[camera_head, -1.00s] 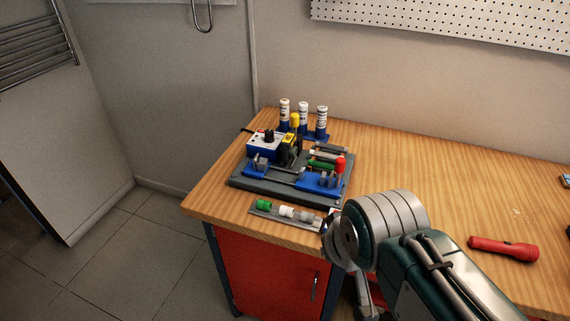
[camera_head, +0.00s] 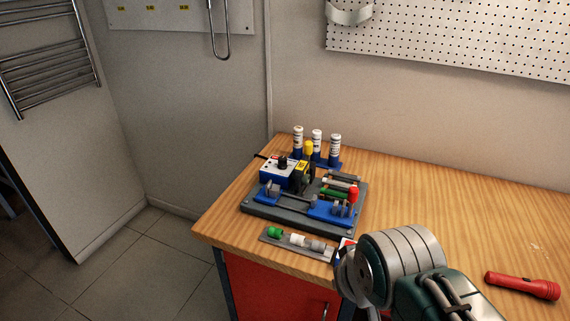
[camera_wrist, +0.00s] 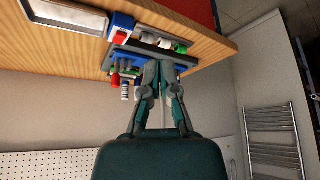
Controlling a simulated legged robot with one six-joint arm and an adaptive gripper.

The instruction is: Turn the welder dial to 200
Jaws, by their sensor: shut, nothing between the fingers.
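The welder is a blue and white box (camera_head: 277,172) on the grey base plate (camera_head: 290,222) at the left end of the wooden workbench. A black dial (camera_head: 283,161) stands on its top. The dial's marks are too small to read. In the wrist view, the bench scene is upside down. My gripper (camera_wrist: 163,66) is shut and empty there, with its fingers in front of the welding station. The welder dial cannot be made out behind the fingers.
A yellow-handled part (camera_head: 309,148) stands right beside the welder, with white bottles (camera_head: 316,141) behind. A red-tipped part (camera_head: 353,194) stands at the right of the plate. A tray of fittings (camera_head: 298,244) lies in front. A red flashlight (camera_head: 522,286) lies right.

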